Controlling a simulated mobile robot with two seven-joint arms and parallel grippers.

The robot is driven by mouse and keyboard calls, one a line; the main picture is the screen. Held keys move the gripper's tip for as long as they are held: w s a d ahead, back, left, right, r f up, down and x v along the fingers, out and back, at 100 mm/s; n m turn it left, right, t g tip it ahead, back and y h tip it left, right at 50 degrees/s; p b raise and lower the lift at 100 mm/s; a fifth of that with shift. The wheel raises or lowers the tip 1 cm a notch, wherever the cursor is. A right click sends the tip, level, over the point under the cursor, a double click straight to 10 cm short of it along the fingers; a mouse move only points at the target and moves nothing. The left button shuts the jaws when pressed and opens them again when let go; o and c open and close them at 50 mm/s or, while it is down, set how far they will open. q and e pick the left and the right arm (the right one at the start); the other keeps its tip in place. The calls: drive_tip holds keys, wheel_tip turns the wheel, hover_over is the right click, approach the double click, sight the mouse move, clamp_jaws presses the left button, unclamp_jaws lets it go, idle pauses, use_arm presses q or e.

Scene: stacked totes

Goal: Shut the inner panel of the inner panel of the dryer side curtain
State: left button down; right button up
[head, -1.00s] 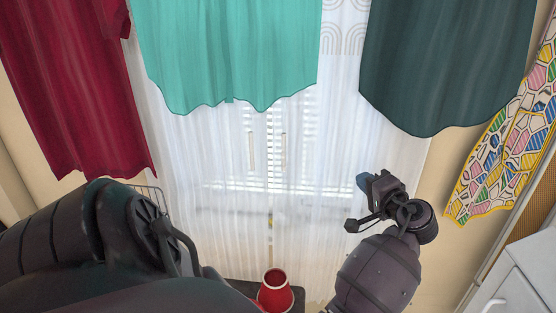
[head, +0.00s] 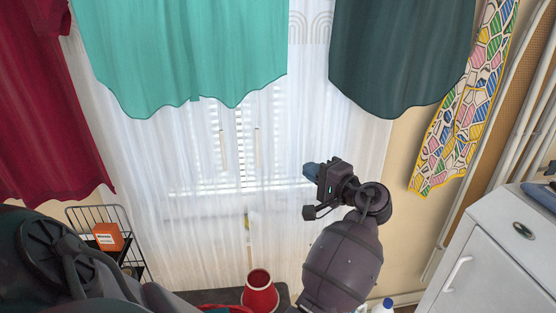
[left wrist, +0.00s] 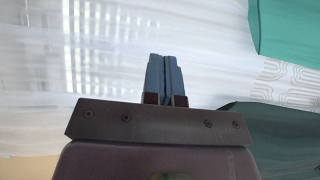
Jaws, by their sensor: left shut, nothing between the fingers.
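White sheer curtain panels (head: 205,215) hang over a bright window with blinds, and the sheer fabric also fills much of the left wrist view (left wrist: 60,110). A turquoise panel (head: 190,50) hangs at top centre. A dark teal panel (head: 400,55) hangs right of it; both also show at the right of the left wrist view. Which one is the dryer side inner panel I cannot tell. My left gripper (head: 309,171) has its blue fingers together and empty, in front of the sheer fabric, below the dark teal panel. Contact is not clear. My right gripper is not in view.
A red curtain (head: 50,110) hangs at left and a patterned cloth (head: 465,120) at right. A white cabinet-like unit (head: 490,270) stands lower right. A wire rack (head: 95,215) with an orange box (head: 108,237) and a red pot (head: 260,290) are low down.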

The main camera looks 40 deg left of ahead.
use_arm(q)
approach(269, 155)
wheel_tip(269, 155, up, 4)
drive_tip(key=s+a, duration=0.1)
drive_tip(key=a, duration=0.1)
drive_tip(key=s+a, duration=0.2)
drive_tip(key=a, duration=0.1)
drive_tip(key=shift+s+a+f, duration=0.2)
drive_tip(key=shift+s, duration=0.1)
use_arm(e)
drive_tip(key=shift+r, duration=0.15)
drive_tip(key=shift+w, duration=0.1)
